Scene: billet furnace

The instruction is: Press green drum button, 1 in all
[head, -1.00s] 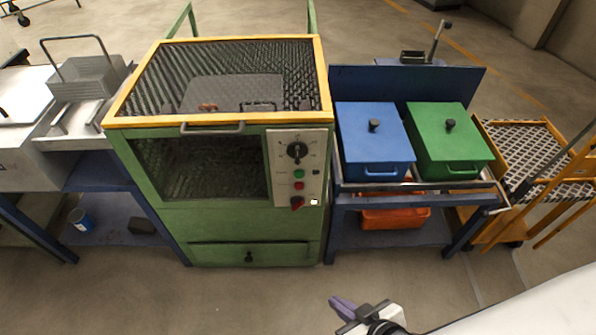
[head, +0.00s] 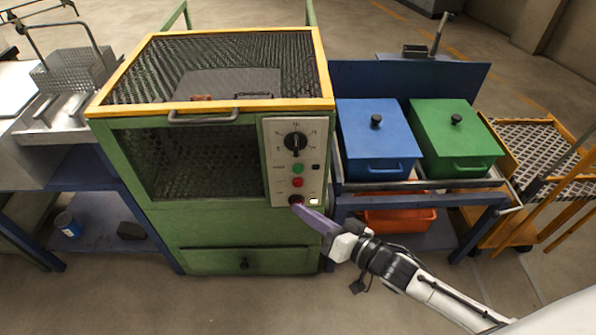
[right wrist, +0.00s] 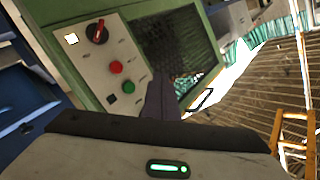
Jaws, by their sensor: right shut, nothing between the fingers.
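The green button (head: 298,169) is a small round cap on the pale control panel (head: 269,190) of the green machine. It also shows in the right wrist view (right wrist: 128,88), uncovered. A red button (head: 297,183) sits just below it in the head view. My right gripper (head: 298,209) is shut and empty, its purple fingertips overlapping the panel's bottom edge by the red switch. In the right wrist view the fingers (right wrist: 160,84) lie right of the green button. I cannot tell whether the tips touch the panel. My left gripper is not in view.
A black dial (head: 296,141) sits above the buttons, and a red switch (head: 295,199) and small white light (head: 314,201) below. The machine's handle (head: 205,117) juts out left of the panel. Blue (head: 376,150) and green (head: 462,150) lidded boxes stand on the blue bench at right.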

